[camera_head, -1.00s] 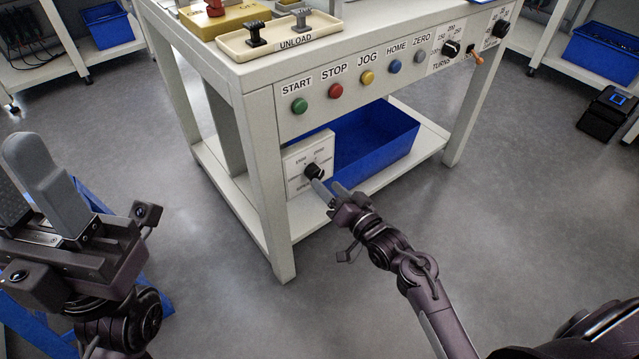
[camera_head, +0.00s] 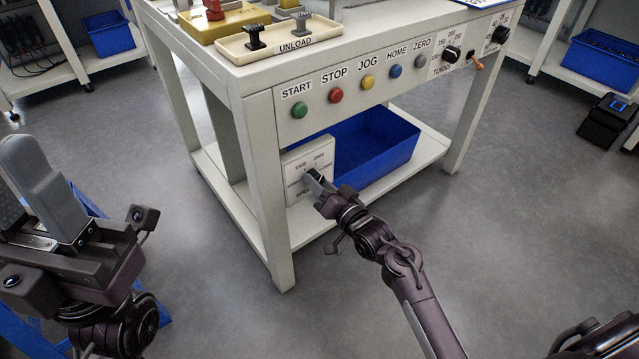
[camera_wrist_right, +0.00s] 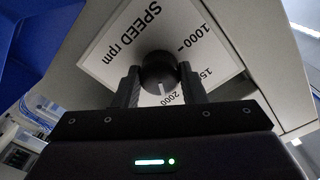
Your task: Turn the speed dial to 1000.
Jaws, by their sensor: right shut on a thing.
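The speed dial (camera_wrist_right: 157,70) is a round black knob on a white plate (camera_head: 294,168) under the table. My right gripper (camera_head: 313,178) reaches it from the front; in the right wrist view its fingers (camera_wrist_right: 160,86) are shut on the knob from both sides. The knob's white mark points down in that view, toward the 2000 label (camera_wrist_right: 172,98). The 1000 label (camera_wrist_right: 195,38) is at the upper right of the knob. In the head view the gripper hides most of the knob. My left gripper (camera_head: 28,195) is open and empty at the left edge.
A blue bin (camera_head: 375,150) sits on the lower shelf right beside the dial plate. The table leg (camera_head: 262,190) stands just left of the plate. Buttons labelled START to ZERO (camera_head: 368,82) line the table front above. The floor in front is clear.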

